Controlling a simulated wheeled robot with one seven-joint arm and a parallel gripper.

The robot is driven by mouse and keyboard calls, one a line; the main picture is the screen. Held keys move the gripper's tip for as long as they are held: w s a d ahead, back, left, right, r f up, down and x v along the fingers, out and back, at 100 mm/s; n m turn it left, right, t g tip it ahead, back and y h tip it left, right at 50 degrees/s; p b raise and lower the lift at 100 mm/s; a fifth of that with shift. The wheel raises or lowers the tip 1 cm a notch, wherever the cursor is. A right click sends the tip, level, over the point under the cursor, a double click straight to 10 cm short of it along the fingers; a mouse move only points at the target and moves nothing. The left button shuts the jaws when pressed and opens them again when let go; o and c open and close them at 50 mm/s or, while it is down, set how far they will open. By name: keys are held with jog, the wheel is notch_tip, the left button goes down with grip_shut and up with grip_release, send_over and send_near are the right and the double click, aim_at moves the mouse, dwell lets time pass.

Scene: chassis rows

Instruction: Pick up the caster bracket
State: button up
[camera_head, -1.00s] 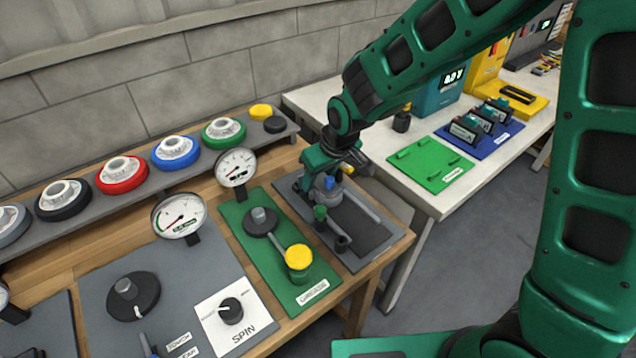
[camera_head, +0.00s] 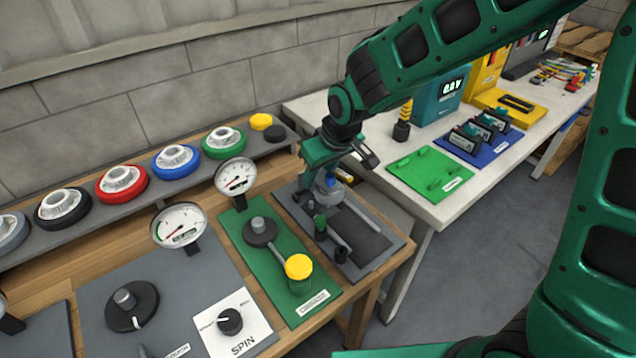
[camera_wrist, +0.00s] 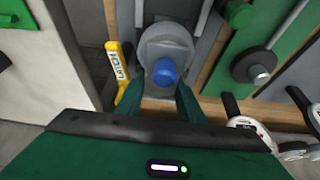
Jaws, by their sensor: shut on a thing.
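The caster bracket (camera_head: 324,195) is a grey rounded part with a blue knob on top. It is over the dark grey board (camera_head: 372,250) at the right end of the wooden bench. My gripper (camera_head: 329,182) is shut on it from above. In the wrist view the bracket (camera_wrist: 166,45) sits between the two green fingers of my gripper (camera_wrist: 160,98), with the blue knob facing the camera. Its underside is hidden, so I cannot tell whether it is clear of the board.
A dark green-topped post (camera_head: 320,222) and grey rails stand on the same board. A green board (camera_head: 305,308) with a yellow-capped jar (camera_head: 299,268) is to the left. Gauges and coloured wheels line the back. A white table (camera_head: 440,205) is to the right.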

jog(key=s+a+r, duration=0.7)
jog(key=s+a, duration=0.1)
jog(key=shift+a, duration=0.25)
jog(key=shift+r, duration=0.1)
jog(key=shift+r, duration=2.2)
